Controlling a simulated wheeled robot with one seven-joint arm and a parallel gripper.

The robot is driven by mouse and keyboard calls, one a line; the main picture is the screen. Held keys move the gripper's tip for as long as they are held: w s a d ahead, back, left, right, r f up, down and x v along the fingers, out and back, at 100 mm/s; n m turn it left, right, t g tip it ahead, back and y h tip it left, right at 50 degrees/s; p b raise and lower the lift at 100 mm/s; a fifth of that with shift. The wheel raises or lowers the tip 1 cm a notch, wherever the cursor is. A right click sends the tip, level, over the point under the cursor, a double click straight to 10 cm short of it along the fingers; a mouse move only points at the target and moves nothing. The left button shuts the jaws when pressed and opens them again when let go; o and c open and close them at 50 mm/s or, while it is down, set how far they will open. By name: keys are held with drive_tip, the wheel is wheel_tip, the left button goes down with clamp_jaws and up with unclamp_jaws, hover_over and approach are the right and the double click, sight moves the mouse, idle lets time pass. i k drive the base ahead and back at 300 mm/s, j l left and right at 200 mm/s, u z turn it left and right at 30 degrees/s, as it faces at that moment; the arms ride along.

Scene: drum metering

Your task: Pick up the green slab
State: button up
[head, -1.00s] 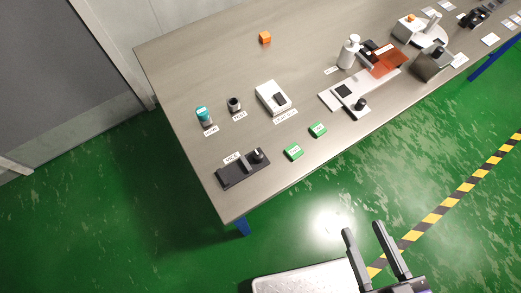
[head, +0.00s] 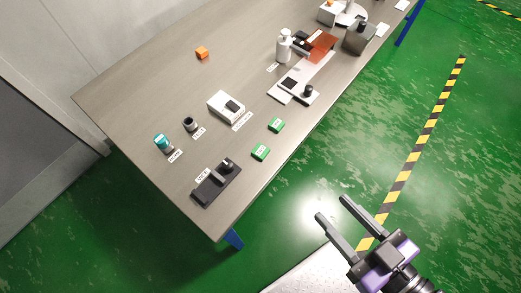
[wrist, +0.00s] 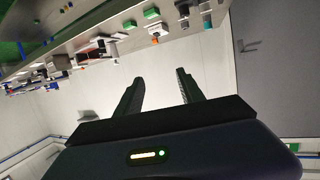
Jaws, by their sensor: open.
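Two small green slabs with white labels lie flat on the table near its front edge in the head view. One green slab (head: 276,125) is farther back, and the other green slab (head: 261,152) is nearer the table's corner. I cannot read their labels. My gripper (head: 331,208) is open and empty, out over the floor beyond the table's front edge, well apart from both slabs. In the wrist view my gripper (wrist: 160,76) shows two spread fingers with nothing between them. Small green pieces (wrist: 152,13) show at the top there.
On the table (head: 130,95) stand a black fixture (head: 216,183), a teal-capped jar (head: 162,143), a dark cup (head: 190,124), a white device (head: 226,106), an orange cube (head: 202,53) and a white bottle (head: 284,46). The floor between my gripper and the table is clear.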

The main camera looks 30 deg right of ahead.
sight(259, 151)
drive_tip(key=l+u, duration=0.2)
drive_tip(key=l, duration=0.2)
drive_tip(key=k+l+u, duration=0.2)
drive_tip(key=l, duration=0.2)
drive_tip(key=k+l+u, duration=0.2)
drive_tip(key=l, duration=0.2)
drive_tip(key=i, duration=0.1)
